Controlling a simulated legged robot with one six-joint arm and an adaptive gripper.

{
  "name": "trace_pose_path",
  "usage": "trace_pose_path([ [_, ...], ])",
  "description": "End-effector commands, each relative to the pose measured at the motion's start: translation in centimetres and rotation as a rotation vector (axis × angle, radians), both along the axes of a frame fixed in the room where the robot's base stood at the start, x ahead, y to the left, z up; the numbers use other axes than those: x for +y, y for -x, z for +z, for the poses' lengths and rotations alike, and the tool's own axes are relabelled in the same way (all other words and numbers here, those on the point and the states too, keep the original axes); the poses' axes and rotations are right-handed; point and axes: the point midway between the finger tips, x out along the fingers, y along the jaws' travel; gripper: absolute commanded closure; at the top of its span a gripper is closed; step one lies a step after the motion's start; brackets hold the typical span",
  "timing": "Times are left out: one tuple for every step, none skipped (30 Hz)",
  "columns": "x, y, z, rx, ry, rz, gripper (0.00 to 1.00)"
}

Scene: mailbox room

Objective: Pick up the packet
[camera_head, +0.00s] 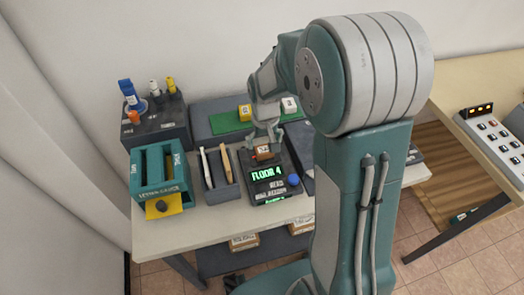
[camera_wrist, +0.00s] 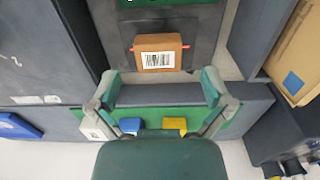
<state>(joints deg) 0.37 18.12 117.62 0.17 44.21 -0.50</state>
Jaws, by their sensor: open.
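The packet (camera_head: 263,153) is a small orange-brown box with a white label. It sits on the dark scale-like device (camera_head: 270,190) with the green "FLOOR 4" display. In the wrist view the packet (camera_wrist: 172,42) shows a white barcode label and small red marks at both sides. My gripper (camera_head: 265,138) is open and empty just above and behind the packet. In the wrist view its fingers (camera_wrist: 160,84) are spread wider than the packet, which lies just beyond the tips, roughly centred between them. I cannot tell the exact height gap.
A grey holder (camera_head: 222,193) with upright envelopes stands left of the device, and a teal letter gauge (camera_head: 160,180) is further left. A blue knob (camera_head: 293,180) is at the device's right.

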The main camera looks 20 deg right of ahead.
Motion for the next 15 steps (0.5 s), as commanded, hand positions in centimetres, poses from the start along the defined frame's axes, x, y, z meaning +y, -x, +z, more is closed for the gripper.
trace_pose_path([
  [-0.1, 0.0, -0.6, 0.004, 0.000, -0.001, 0.00],
  [0.0, 0.0, -1.1, 0.004, 0.000, -0.001, 0.00],
  [0.0, 0.0, -1.8, 0.006, 0.000, -0.001, 0.00],
  [0.1, 0.0, -2.3, 0.006, 0.001, -0.001, 0.00],
  [0.1, -0.1, -2.8, 0.005, 0.001, -0.001, 0.00],
  [0.2, -0.1, -3.4, 0.006, 0.002, -0.001, 0.00],
  [0.2, -0.1, -3.8, 0.005, 0.002, -0.001, 0.00],
  [0.2, -0.1, -4.1, 0.004, 0.002, -0.001, 0.00],
  [0.2, -0.1, -4.5, 0.004, 0.002, -0.001, 0.00],
  [0.2, -0.2, -4.7, 0.003, 0.002, -0.001, 0.00],
  [0.3, -0.2, -4.9, 0.002, 0.003, -0.001, 0.00],
  [0.3, -0.2, -5.0, 0.001, 0.003, -0.001, 0.00],
  [0.3, -0.2, -5.0, 0.001, 0.003, -0.001, 0.00],
  [0.2, -0.2, -5.0, 0.000, 0.002, -0.001, 0.00],
  [0.2, -0.2, -5.0, 0.000, 0.002, -0.001, 0.00],
])
